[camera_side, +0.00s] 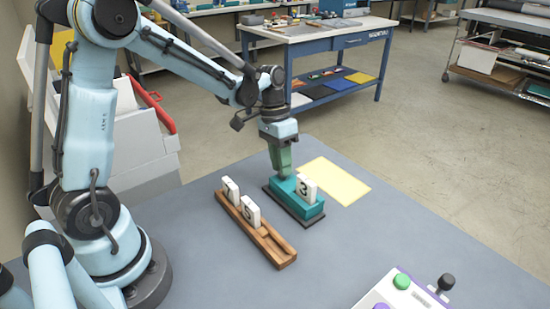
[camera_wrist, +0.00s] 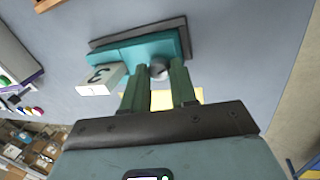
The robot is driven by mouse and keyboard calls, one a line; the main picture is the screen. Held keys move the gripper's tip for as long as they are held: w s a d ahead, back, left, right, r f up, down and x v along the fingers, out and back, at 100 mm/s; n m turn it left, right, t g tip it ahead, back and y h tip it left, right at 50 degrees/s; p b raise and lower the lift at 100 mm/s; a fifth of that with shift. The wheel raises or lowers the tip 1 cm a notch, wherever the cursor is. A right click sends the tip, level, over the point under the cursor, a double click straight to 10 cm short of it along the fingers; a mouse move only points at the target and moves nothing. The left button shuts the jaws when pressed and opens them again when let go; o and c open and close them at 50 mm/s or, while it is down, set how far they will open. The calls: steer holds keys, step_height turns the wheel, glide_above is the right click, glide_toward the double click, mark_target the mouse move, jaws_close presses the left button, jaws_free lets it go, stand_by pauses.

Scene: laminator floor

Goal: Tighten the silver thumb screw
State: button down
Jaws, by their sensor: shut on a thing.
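The silver thumb screw (camera_wrist: 158,69) shows in the wrist view as a small round grey knob at the teal block. In the side view it is hidden by my gripper (camera_side: 284,172). The teal block (camera_side: 311,209) sits on a dark base plate on the grey table, with a white tile marked 3 (camera_side: 306,188) at its right part. In the wrist view the block (camera_wrist: 125,55) lies beyond the fingers and the tile (camera_wrist: 101,78) is left of them. My gripper (camera_wrist: 160,74) points down at the block's left end, its two green fingers shut on the screw from either side.
A wooden rack (camera_side: 278,252) with two white numbered tiles stands left of the block. A yellow sheet (camera_side: 340,183) lies flat behind it. A control box with a green button (camera_side: 402,281) is at the front right. The grey table between is clear.

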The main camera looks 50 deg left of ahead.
steer(key=shift+w+m+g, duration=0.1)
steer(key=shift+m+g, duration=0.2)
steer(key=shift+m, duration=1.5)
steer(key=c, duration=0.9)
jaws_free()
steer(key=shift+r, duration=0.1)
steer(key=v, duration=1.2)
steer(key=shift+w+d, duration=0.1)
steer(key=shift+w, duration=0.1)
steer(key=s+d+f+n+t+y, duration=0.1)
steer(key=s+d+t, duration=0.1)
steer(key=s, duration=0.1)
steer(key=s+d+f+n+t, duration=0.1)
steer(key=s+d+n+t, duration=0.1)
steer(key=s+t, duration=0.1)
steer(key=s+d+f+n+t+y, duration=0.1)
steer(key=s+d+t, duration=0.1)
steer(key=s, duration=0.3)
steer(key=shift+f+n+t+y, duration=0.3)
steer(key=shift+n+t, duration=0.1)
steer(key=shift+t, duration=0.1)
